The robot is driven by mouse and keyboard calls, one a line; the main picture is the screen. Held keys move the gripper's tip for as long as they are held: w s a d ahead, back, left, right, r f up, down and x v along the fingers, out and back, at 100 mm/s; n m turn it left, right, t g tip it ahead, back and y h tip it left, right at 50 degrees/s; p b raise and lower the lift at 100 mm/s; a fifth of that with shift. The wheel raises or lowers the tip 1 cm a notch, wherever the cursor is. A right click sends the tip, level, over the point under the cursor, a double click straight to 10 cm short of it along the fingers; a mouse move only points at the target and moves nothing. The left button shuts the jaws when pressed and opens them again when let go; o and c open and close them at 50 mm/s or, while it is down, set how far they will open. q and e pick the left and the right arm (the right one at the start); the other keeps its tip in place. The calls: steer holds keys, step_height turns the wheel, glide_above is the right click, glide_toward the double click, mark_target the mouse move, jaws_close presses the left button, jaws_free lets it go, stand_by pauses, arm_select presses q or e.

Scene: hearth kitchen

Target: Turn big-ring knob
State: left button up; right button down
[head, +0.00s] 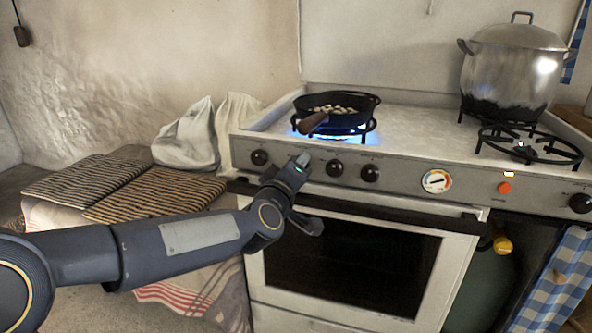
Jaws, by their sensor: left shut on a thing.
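The stove's front panel (410,188) carries a row of dark round knobs. One knob (260,157) shows left of my left gripper (301,163), and two more knobs (334,168) (370,173) show to its right. A further knob (580,203) sits at the far right. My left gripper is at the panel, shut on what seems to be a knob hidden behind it. I cannot tell which knob belongs to the big ring. My right gripper is not in view.
A black pan (345,101) with pale pieces sits over a lit blue flame, its handle pointing forward. A large lidded pot (513,70) stands at the back right. The oven handle (390,212) runs below the panel. Striped mats (90,185) lie left.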

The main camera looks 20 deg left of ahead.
arm_select(q)
steer(key=o, duration=1)
steer(key=shift+s, duration=0.15)
steer(key=s+p, duration=0.2)
steer(key=s, duration=0.5)
steer(key=shift+s+a, duration=0.15)
steer(key=shift+s, duration=0.15)
